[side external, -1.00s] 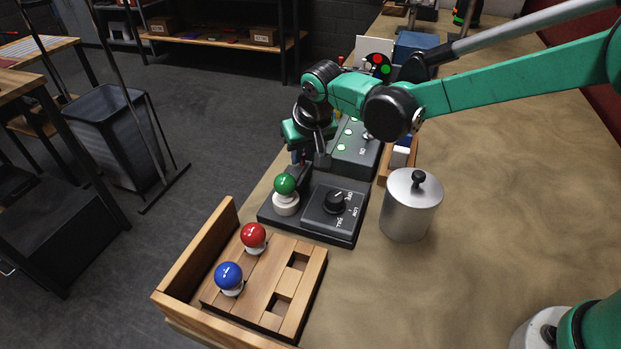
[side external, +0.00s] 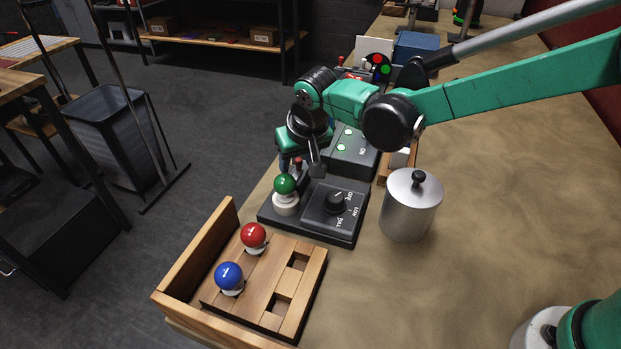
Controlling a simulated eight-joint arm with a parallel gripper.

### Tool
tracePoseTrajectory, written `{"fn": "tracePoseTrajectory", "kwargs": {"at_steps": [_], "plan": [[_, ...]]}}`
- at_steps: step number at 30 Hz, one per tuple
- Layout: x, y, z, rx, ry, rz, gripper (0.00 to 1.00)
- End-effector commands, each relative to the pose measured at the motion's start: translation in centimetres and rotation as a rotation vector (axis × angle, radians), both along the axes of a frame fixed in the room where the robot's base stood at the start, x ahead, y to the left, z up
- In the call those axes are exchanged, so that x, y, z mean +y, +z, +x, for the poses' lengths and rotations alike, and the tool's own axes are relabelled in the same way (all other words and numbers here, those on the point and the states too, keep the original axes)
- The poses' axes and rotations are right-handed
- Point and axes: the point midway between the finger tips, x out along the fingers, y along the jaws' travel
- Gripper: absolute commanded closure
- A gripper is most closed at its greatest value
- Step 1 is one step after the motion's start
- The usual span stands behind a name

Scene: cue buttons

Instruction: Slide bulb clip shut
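A green bulb (side external: 285,184) sits upright in a white round socket (side external: 286,204) on a dark base unit (side external: 310,229). A dial (side external: 335,201) with printed settings is on the right part of that unit. My gripper (side external: 301,168) is just behind the green bulb, low over the back of the unit. Its fingers look spread apart, with a small reddish knob (side external: 297,163) showing between them. I cannot tell whether they touch it. The bulb clip itself is not clear, as the bulb and my gripper cover that area.
A wooden tray (side external: 221,232) in front holds a red bulb (side external: 253,236) and a blue bulb (side external: 229,276). A metal canister (side external: 410,206) stands right of the dial.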

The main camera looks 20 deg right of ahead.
Motion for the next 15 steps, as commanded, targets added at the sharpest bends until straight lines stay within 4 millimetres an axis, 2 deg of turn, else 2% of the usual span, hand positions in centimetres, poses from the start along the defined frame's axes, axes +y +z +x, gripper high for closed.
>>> {"fn": "tracePoseTrajectory", "kwargs": {"at_steps": [8,15], "plan": [[-0.1,0.2,0.0,-0.001,-0.001,-0.001,0.52],[-0.1,2.9,-1.2,-0.001,0.001,-0.001,0.52]]}}
